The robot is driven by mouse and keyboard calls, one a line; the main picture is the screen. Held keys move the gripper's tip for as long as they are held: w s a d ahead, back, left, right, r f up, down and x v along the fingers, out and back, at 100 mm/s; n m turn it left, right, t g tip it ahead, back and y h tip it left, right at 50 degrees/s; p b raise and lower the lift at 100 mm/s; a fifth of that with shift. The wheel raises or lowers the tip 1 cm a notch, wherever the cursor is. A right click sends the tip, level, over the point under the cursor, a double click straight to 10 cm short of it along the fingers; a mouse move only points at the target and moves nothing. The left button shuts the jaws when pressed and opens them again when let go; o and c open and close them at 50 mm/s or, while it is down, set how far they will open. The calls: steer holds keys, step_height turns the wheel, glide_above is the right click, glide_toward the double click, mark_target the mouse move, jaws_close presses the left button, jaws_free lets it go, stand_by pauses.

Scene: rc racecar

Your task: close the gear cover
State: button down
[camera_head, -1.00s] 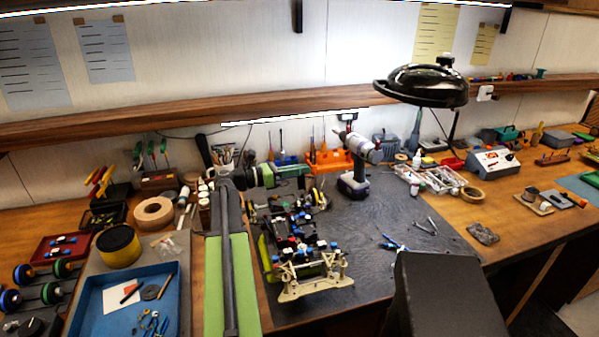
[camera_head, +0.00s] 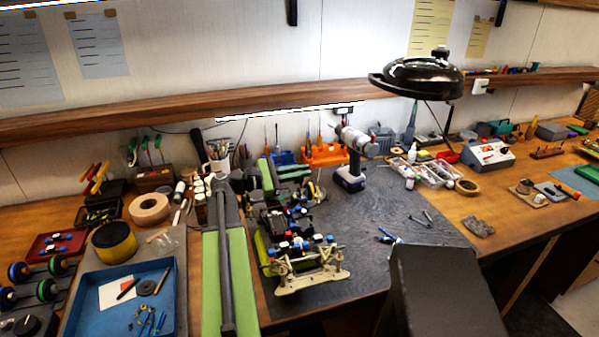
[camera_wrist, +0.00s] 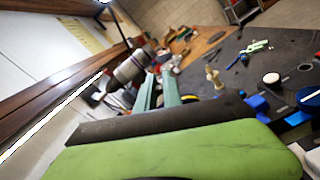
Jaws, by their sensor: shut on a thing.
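The RC car (camera_head: 300,235) stands on the dark mat, its cream front bumper part (camera_head: 312,270) towards me. In the head view, my gripper (camera_head: 298,171) is at the car's far end, with its teal fingers pointing right. In the wrist view, the two teal fingers of my gripper (camera_wrist: 158,92) run forward beyond my own green link. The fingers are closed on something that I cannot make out. I cannot pick out the gear cover clearly in either view. Blue and black car parts show at the right of the wrist view.
A power drill (camera_head: 352,160) stands upright behind the car, close to my fingers. An orange tool rack (camera_head: 326,153) is at the back. A blue tray (camera_head: 90,290) lies at the left.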

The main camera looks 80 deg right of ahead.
steer(key=shift+s+a+f+m, duration=0.1)
steer(key=shift+a+m, duration=0.1)
steer(key=shift+m, duration=0.1)
stand_by(0.4)
steer(key=c, duration=1.5)
jaws_free()
steer(key=shift+c, duration=0.2)
steer(key=v, duration=1.7)
steer(key=shift+a, duration=0.15)
